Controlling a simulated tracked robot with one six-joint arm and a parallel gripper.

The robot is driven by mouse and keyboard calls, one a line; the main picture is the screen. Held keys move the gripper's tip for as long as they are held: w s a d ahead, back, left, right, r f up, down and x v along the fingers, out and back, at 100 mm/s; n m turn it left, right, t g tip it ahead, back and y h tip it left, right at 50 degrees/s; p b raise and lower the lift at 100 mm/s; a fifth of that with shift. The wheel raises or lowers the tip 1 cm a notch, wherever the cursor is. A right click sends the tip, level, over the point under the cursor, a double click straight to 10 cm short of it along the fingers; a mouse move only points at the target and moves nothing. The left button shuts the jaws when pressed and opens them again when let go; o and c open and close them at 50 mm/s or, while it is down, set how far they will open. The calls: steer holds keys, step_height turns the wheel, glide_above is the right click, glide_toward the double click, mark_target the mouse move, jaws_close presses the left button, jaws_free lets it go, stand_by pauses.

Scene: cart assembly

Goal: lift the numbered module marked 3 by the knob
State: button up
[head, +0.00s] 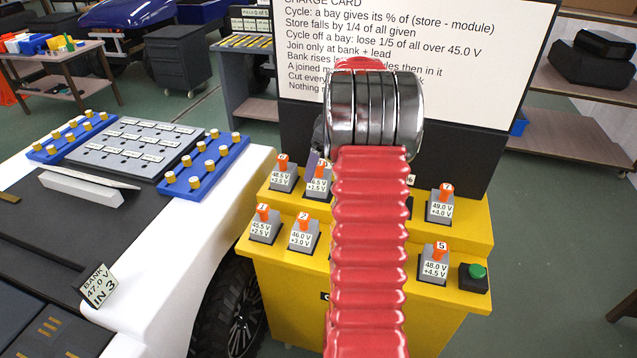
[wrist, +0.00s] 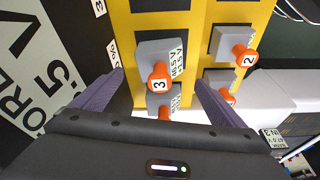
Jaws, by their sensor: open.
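The module marked 3 (wrist: 155,52) is a grey block with an orange knob (wrist: 158,77) bearing a black 3. It stands in the back row of the yellow stand, and in the head view module 3 (head: 317,186) is partly covered by my gripper and arm. My gripper (wrist: 159,80) is open, with its two purple fingers on either side of the knob in the wrist view and a visible gap to each. Whether the fingertips are at the knob's height cannot be told. Nothing is held.
Module 2 (head: 302,238) and module 1 (head: 263,229) stand in front of module 3. Another module (head: 282,180) stands close to its left. Module 5 (head: 434,266) and another module (head: 440,210) stand right, near a green button (head: 474,271). A dark panel with a white card (head: 480,75) rises behind.

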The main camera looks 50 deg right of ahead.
mark_target(316, 175)
steer(key=shift+w+f, duration=0.1)
steer(key=shift+f, duration=0.15)
steer(key=shift+a+x, duration=0.2)
steer(key=shift+x, duration=2.35)
steer(key=shift+c, duration=0.5)
steer(key=c, duration=1.5)
steer(key=shift+o, duration=0.2)
steer(key=shift+r, duration=0.1)
step_height(316, 175, up, 10)
